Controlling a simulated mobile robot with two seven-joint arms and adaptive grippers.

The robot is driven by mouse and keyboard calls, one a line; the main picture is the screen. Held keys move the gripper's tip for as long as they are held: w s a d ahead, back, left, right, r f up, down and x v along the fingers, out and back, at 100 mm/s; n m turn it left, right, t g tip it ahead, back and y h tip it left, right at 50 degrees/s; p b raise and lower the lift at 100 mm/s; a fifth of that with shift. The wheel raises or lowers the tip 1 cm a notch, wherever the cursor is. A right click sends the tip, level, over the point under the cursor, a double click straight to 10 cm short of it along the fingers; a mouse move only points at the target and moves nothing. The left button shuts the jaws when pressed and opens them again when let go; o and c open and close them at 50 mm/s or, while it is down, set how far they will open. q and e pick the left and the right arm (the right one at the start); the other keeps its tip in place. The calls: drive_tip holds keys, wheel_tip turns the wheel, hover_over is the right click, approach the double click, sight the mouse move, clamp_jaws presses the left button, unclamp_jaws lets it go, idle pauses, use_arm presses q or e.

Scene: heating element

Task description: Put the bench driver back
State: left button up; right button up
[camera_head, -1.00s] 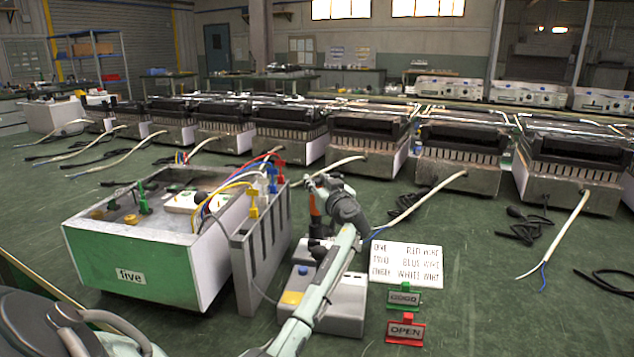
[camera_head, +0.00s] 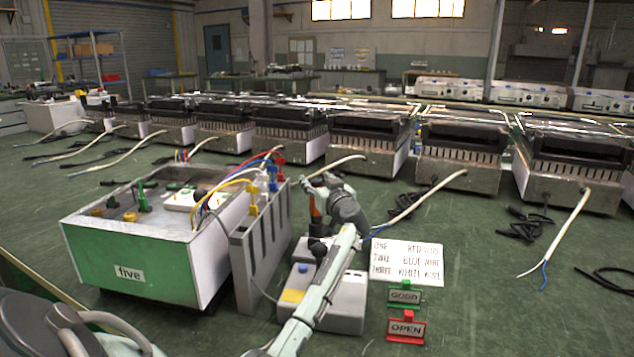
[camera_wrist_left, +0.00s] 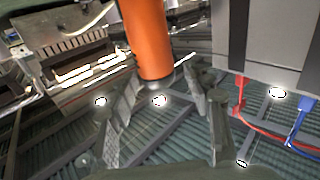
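The bench driver has an orange handle (camera_head: 316,206) with a dark part below it. My left gripper (camera_head: 313,181) is at the top of the handle. In the left wrist view the orange handle (camera_wrist_left: 147,38) reaches down between the two fingers (camera_wrist_left: 163,90), with a visible gap on the right side. The fingers look open around it. My right gripper is not in view.
A green-fronted box marked "five" (camera_head: 130,274) and a slotted grey rack (camera_head: 262,240) with coloured leads stand left of the unit. A white card (camera_head: 406,263), a green GOOD sign (camera_head: 404,295) and a red OPEN sign (camera_head: 406,328) are on the right. Heaters line the back.

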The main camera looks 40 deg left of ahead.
use_arm(q)
drive_tip(key=shift+r, duration=0.15)
drive_tip(key=shift+d+r+p, duration=0.15)
drive_tip(key=shift+d+p, duration=0.1)
drive_tip(key=shift+p, duration=0.3)
drive_tip(key=b+v, duration=0.1)
drive_tip(key=v, duration=1)
drive_tip(key=shift+s+d, duration=0.2)
drive_tip(key=shift+s, duration=0.1)
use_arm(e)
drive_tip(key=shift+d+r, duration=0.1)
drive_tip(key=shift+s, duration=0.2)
